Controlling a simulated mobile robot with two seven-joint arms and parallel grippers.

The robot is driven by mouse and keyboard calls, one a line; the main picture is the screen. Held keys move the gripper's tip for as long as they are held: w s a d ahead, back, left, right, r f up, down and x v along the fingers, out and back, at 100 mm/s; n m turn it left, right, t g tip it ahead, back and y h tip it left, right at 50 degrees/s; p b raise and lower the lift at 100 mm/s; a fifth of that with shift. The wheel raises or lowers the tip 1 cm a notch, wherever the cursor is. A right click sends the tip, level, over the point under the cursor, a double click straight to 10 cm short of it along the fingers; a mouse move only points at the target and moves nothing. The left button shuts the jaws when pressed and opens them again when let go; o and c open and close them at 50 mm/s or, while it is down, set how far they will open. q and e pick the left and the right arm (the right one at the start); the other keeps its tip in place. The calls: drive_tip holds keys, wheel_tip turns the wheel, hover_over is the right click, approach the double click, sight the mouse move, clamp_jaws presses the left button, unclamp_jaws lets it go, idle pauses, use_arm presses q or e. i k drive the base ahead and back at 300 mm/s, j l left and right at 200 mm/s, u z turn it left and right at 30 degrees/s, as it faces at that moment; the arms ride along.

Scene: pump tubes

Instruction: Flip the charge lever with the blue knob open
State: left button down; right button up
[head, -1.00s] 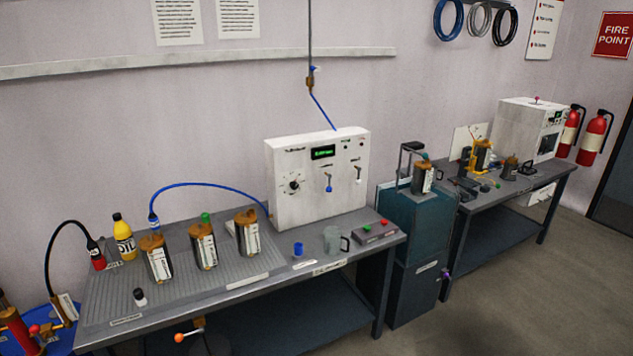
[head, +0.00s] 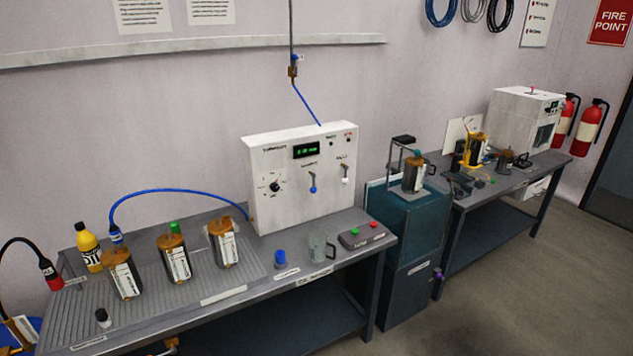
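The white control box (head: 301,180) stands on the near bench. Its front carries a green display (head: 306,150) and a black dial (head: 274,186). The charge lever with the blue knob (head: 313,188) is in the middle of the front, with its knob hanging at the lower end. A second lever with a white knob (head: 345,180) sits to its right. Neither of my grippers is in view.
Several canisters (head: 174,260) stand on the ribbed mat at left. A blue cap (head: 280,258), a clear mug (head: 320,247) and a button box (head: 361,235) sit before the control box. A teal cabinet (head: 412,222) stands right of the bench. Open floor (head: 500,290) lies at lower right.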

sight(314, 190)
drive_tip(key=i+l, duration=0.1)
drive_tip(key=i, duration=0.35)
drive_tip(key=i+l+z, duration=0.1)
drive_tip(key=i, duration=0.35)
